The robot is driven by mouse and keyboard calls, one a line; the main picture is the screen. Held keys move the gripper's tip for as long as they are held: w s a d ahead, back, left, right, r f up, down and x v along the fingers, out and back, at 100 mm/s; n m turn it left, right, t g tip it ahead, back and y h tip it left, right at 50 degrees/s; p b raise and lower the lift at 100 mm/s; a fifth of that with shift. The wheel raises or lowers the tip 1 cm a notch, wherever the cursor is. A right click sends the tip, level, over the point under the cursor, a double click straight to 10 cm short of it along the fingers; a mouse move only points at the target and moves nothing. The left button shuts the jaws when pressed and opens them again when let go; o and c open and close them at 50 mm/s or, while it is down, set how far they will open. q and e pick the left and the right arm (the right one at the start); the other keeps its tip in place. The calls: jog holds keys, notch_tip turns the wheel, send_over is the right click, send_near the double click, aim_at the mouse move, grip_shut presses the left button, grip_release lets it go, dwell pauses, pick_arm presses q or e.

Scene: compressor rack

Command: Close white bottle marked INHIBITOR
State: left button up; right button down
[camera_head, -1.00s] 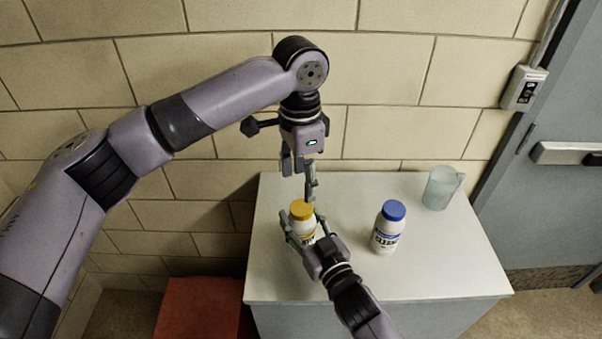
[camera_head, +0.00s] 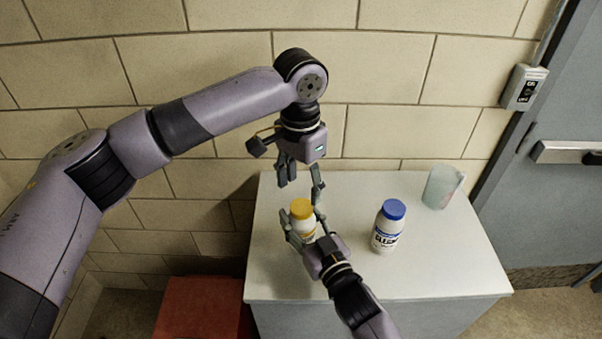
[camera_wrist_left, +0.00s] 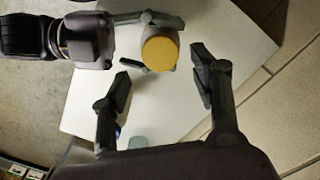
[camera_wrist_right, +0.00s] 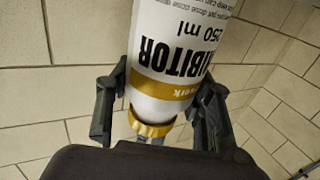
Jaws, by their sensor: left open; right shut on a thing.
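The white INHIBITOR bottle (camera_head: 306,227) has a yellow cap (camera_head: 301,208) on its top and stands upright over the bench. My right gripper (camera_head: 304,229) is shut around its sides. The right wrist view shows the bottle's label (camera_wrist_right: 178,62), reading "IBITOR" and "250 ml", between the fingers, with the yellow cap (camera_wrist_right: 152,127) at the lower end. My left gripper (camera_head: 302,188) is open and empty, pointing down just above the cap. In the left wrist view, the cap (camera_wrist_left: 160,53) lies between and slightly beyond the open fingertips. Whether the bottle touches the bench is hidden.
A white bottle with a blue cap (camera_head: 388,228) stands to the right on the pale bench (camera_head: 440,270). A translucent jug (camera_head: 441,187) stands at the back right. A brick wall (camera_head: 390,75) is close behind. A red box (camera_head: 200,308) is at lower left.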

aim_at(301, 206)
pick_arm(q)
jog(key=shift+f, duration=2.8)
jog(key=c, duration=1.2)
jog(key=o, duration=1.3)
jog(key=shift+o, duration=0.2)
jog(key=shift+r, duration=0.15)
pick_arm(e)
jog(key=c, duration=0.7)
grip_release()
pick_arm(q)
notch_tip(301, 206, up, 12)
